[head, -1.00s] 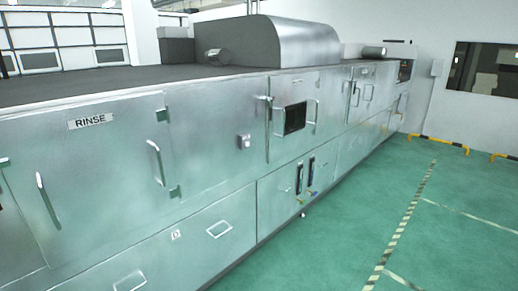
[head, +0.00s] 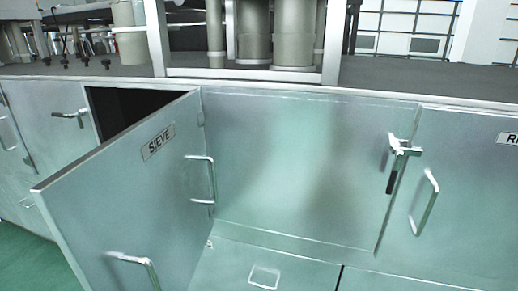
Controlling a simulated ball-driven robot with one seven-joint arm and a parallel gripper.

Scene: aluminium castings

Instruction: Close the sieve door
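The sieve door (head: 130,205) is a grey metal panel with a "SIEVE" label, at the left of the head view. It stands open, swung out toward me, hinged on its right edge. My gripper is not in view.
A closed panel (head: 300,165) is right of the hinge, with a latch (head: 397,160) at its right edge. Another door with a bar handle (head: 424,200) is further right. A latch lever (head: 70,116) sits left of the opening. Green floor (head: 25,262) shows at lower left.

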